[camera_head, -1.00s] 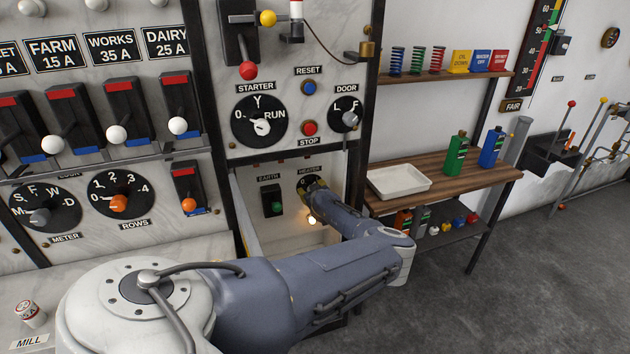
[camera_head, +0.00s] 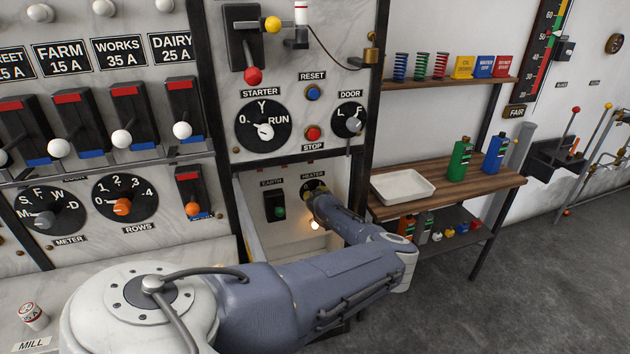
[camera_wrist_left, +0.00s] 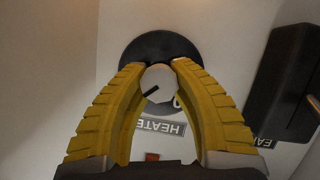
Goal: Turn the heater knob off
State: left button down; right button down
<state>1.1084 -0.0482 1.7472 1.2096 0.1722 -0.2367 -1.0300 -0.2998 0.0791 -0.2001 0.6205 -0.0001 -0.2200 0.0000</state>
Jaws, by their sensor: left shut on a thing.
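The heater knob is a pale round knob (camera_wrist_left: 158,84) with a dark pointer line, on a black round dial (camera_wrist_left: 150,47), in the left wrist view. My left gripper (camera_wrist_left: 160,68) has its two yellow fingers on either side of the knob and is shut on it. In the head view my left arm reaches into the recess below the starter panel, and the gripper covers most of the heater dial (camera_head: 313,185) there. The HEATER label (camera_wrist_left: 160,127) shows upside down in the wrist view. My right gripper is not in view.
The earth switch (camera_head: 275,206) stands just left of the heater dial, and its dark block (camera_wrist_left: 290,80) is at the right in the wrist view. A lit lamp (camera_head: 314,224) glows below the dial. The open recess has side walls close to my arm.

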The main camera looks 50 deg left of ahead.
pick_arm(q)
jog(key=shift+s+f+n+t, duration=0.1)
jog(key=shift+n+t, duration=0.7)
jog(key=shift+n, duration=0.4)
jog(key=shift+n+t, duration=0.7)
jog(key=shift+n, duration=0.4)
jog(key=c, duration=1)
grip_release()
jog(key=v, duration=1.2)
jog(key=shift+a, duration=0.15)
